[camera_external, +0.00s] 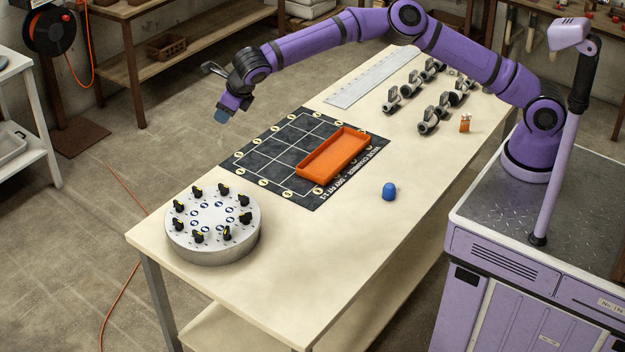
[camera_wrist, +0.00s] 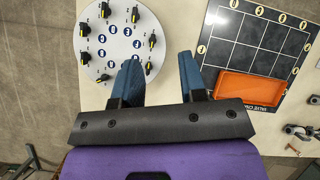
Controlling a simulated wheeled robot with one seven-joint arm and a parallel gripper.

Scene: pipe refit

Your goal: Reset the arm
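My purple arm reaches out from its base over the far left edge of the table. My gripper (camera_external: 222,116) hangs in the air beyond that edge, clear of everything on the table. In the wrist view my gripper (camera_wrist: 160,78) shows two blue fingers apart with nothing between them but the table and part of the round dial plate behind.
The table (camera_external: 330,270) holds a round plate with black knobs (camera_external: 212,226), a dark gridded mat (camera_external: 262,152), an orange tray (camera_external: 335,155), a blue cap (camera_external: 389,191), several valves (camera_external: 428,120), a ruler (camera_external: 372,78) and a small orange item (camera_external: 465,123). The front of the table is clear.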

